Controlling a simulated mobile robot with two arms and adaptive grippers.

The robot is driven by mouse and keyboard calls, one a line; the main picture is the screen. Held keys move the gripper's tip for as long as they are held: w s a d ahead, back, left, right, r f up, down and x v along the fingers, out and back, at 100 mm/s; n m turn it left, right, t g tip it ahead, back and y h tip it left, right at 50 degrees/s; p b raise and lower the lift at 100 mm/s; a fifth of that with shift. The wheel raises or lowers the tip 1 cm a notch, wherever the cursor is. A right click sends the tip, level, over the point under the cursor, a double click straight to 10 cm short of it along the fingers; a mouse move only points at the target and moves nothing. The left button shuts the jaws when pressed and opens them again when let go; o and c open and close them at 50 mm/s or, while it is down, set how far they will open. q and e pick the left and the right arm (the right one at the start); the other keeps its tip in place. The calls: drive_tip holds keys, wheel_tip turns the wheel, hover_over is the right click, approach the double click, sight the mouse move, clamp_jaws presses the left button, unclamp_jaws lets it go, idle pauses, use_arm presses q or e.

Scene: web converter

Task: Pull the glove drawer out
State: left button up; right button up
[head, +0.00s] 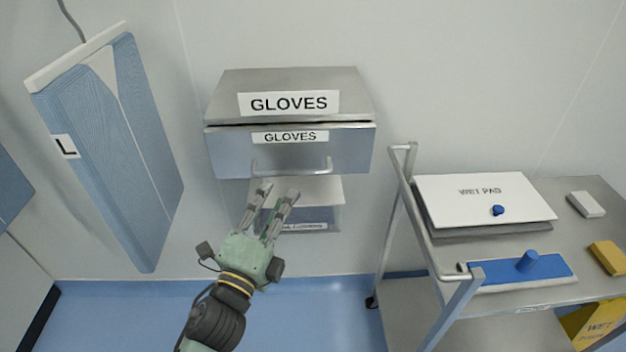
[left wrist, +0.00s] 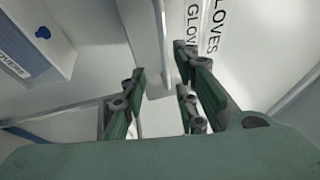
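The glove drawer (head: 350,150) is a grey metal front with a "GLOVES" label, set under the lid of a wall-mounted box (head: 225,100). Its bar handle (head: 305,170) runs across the lower front. The drawer looks closed or nearly so. My left gripper (head: 279,191) is just below the handle, fingers apart and pointing up at it. In the left wrist view my gripper (left wrist: 160,90) is open, with a pale grey strip between its fingers; I cannot tell whether that is the handle or whether anything touches. My right gripper is not in view.
A lower box (head: 328,205) with a partly hidden label hangs beneath the drawer, behind my gripper. A metal cart (head: 450,250) with a wet pad lid (head: 450,195) and a blue-topped block (head: 555,266) stands right. A blue panel marked L (head: 125,150) hangs left.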

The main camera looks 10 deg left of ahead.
sight(292, 171)
use_arm(q)
drive_tip(key=w, duration=0.2)
drive_tip(key=w+r+p, duration=0.1)
drive_tip(key=w, duration=0.1)
drive_tip(key=w+d+r+p, duration=0.1)
drive_tip(key=w, duration=0.2)
drive_tip(key=shift+w, duration=0.35)
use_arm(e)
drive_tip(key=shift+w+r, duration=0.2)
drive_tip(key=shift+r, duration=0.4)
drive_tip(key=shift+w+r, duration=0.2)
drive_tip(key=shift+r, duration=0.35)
use_arm(q)
drive_tip(key=shift+f, duration=0.1)
clamp_jaws()
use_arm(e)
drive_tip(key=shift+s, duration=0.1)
